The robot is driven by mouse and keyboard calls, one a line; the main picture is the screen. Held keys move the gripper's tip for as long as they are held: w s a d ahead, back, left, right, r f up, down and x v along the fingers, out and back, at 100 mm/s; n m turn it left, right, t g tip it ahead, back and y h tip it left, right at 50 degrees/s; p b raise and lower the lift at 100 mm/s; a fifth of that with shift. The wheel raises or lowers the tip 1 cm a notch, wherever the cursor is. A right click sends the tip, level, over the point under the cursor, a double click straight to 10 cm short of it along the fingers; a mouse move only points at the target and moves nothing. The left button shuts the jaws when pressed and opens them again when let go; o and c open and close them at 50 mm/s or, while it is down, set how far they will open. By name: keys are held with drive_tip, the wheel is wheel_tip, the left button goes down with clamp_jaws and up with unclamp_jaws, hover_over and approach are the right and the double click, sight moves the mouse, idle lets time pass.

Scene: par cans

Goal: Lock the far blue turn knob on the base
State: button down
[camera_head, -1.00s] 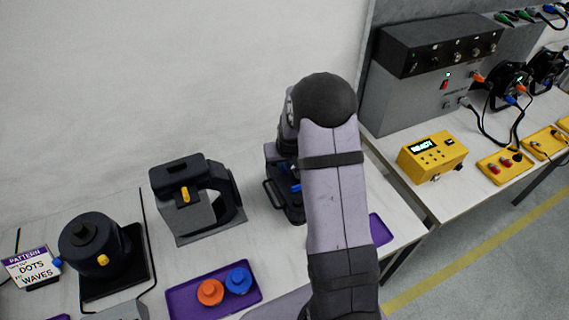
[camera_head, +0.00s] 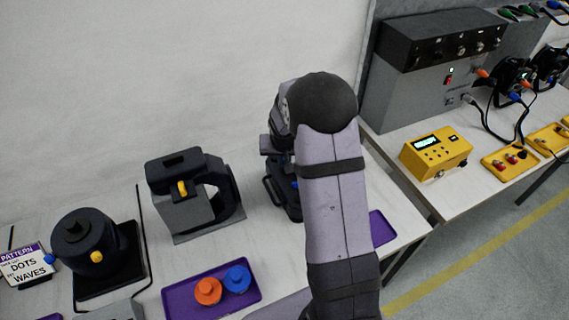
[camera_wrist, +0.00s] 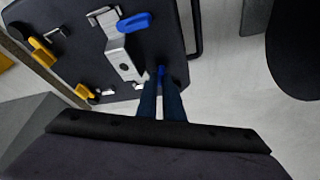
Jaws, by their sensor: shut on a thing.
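The base (camera_wrist: 85,35) is a dark plate in the wrist view, with a metal bracket (camera_wrist: 122,60) on it. One blue turn knob (camera_wrist: 133,22) lies beside the bracket's upper end. A second blue knob (camera_wrist: 160,71) shows as a small blue piece at the tips of my gripper (camera_wrist: 160,82), which is shut on it. Two yellow knobs (camera_wrist: 42,52) (camera_wrist: 84,91) sit along the plate's left part. In the head view the base (camera_head: 276,193) is largely hidden behind my arm, with a bit of blue (camera_head: 295,184) beside it. Which knob is the far one is unclear.
A dark clamp-like fixture (camera_head: 230,195) and a round black fixture (camera_head: 75,235) stand to the left. A second table with yellow boxes (camera_head: 437,152) is at right.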

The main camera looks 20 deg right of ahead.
drive_tip(key=m+b, duration=0.1)
drive_tip(key=b, duration=0.1)
drive_tip(key=f+m+b, duration=0.1)
drive_tip(key=b, duration=0.2)
drive_tip(key=shift+w+a+m+g+h+b, duration=0.15)
drive_tip(key=shift+m+g+h+b, duration=0.15)
drive_tip(key=shift+h, duration=0.1)
drive_tip(key=m+b, duration=0.2)
drive_tip(key=b, duration=0.1)
drive_tip(key=shift+a+r+m+g+h+b, duration=0.1)
drive_tip(key=shift+r+m+g+h+b, duration=0.1)
drive_tip(key=shift+m+g+h+b, duration=0.15)
drive_tip(key=m, duration=0.2)
drive_tip(key=m+g+h+b, duration=0.1)
drive_tip(key=shift+w+r+m, duration=0.2)
drive_tip(key=shift+m, duration=0.15)
drive_tip(key=shift+w+a+r+m+g, duration=0.1)
drive_tip(key=shift+m+g, duration=0.85)
drive_tip(key=shift+m, duration=1.05)
drive_tip(key=c, duration=2.2)
unclamp_jaws()
